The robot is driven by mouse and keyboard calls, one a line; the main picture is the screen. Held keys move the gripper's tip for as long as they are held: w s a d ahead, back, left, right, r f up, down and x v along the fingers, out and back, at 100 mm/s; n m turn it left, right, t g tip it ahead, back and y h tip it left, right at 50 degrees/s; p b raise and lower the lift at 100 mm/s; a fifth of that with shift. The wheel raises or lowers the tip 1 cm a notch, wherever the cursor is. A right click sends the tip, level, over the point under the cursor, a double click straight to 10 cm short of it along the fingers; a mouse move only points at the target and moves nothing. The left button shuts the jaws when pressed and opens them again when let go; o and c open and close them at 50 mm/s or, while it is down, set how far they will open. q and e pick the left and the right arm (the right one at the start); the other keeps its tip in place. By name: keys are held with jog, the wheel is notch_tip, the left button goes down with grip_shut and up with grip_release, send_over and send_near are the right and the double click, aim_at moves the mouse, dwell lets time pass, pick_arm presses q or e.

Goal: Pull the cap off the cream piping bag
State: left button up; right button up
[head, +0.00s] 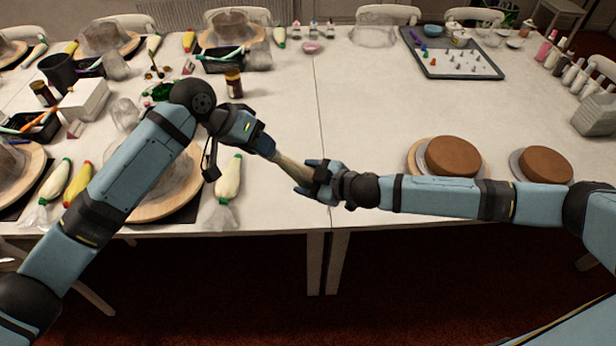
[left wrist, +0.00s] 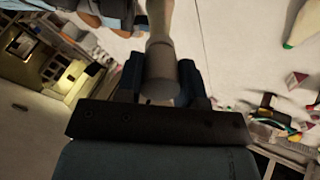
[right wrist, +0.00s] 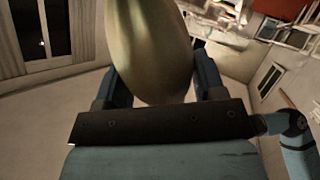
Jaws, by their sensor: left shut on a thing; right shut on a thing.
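A cream-coloured piping bag (head: 290,166) is held above the table between my two grippers, slanting down to the right in the head view. My left gripper (head: 266,149) is shut on the cap at its narrow end. In the left wrist view the cap (left wrist: 160,80) is a greyish cylinder between the fingers, with the bag's narrow part (left wrist: 160,18) beyond it. The cap and bag look in line; I cannot tell how far the cap sits on. My right gripper (head: 305,178) is shut on the wide body of the bag, which fills the right wrist view (right wrist: 150,50).
Another white piping bag with a green tip (head: 229,178) lies at the table's front edge. Turntables, black trays and jars crowd the left. Two brown cakes (head: 453,157) stand at right, near my right arm. The table's middle (head: 360,100) is clear.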

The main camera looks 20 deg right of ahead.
pick_arm(q)
jog(key=shift+v, duration=2.7)
